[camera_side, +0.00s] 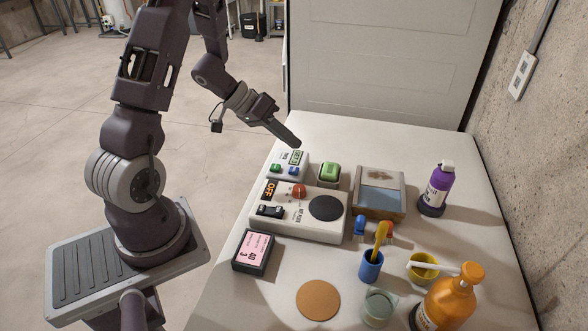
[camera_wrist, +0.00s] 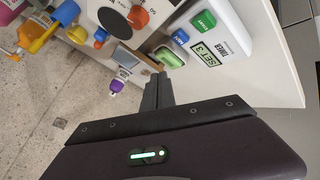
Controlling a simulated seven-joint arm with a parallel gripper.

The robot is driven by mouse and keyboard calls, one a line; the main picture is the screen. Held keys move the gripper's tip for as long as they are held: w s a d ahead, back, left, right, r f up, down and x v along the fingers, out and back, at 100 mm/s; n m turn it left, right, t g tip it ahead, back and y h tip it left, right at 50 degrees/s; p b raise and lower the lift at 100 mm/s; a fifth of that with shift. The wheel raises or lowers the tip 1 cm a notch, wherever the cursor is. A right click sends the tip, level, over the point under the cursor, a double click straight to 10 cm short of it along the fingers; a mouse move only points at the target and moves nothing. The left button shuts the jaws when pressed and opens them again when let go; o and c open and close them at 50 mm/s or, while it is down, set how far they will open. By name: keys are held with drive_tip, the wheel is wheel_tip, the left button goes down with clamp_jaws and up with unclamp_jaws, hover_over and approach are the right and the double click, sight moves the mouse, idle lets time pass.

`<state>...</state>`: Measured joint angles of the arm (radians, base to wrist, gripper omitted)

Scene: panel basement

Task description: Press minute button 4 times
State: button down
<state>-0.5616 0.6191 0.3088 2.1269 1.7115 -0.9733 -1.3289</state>
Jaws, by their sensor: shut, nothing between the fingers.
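The timer (camera_side: 287,164) is a small white box with a display (camera_side: 297,157), a blue button (camera_side: 293,171) and a green button (camera_side: 277,168). In the wrist view its display (camera_wrist: 210,53) seems to read "SET 3", beside the blue button (camera_wrist: 180,37), which appears to be the minute button, and the green start button (camera_wrist: 204,21). My gripper (camera_side: 296,143) is shut and empty, its tip just above the timer's far edge. In the wrist view the fingers (camera_wrist: 158,80) point toward the panel, apart from the blue button.
A green-topped block (camera_side: 330,172) stands right of the timer. In front is a white device with a red knob (camera_side: 299,190) and black disc. A tray (camera_side: 379,203), purple bottle (camera_side: 436,189), cups and an orange bottle (camera_side: 450,300) crowd the right. A pink-labelled box (camera_side: 253,251) sits front left.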

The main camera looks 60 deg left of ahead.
sight(290, 169)
idle(0.8)
wheel_tip(290, 169, up, 4)
drive_tip(key=shift+f, duration=0.1)
drive_tip(key=shift+f, duration=0.1)
drive_tip(key=shift+f, duration=4.3)
drive_tip(key=shift+f, duration=0.1)
drive_tip(key=shift+f, duration=0.3)
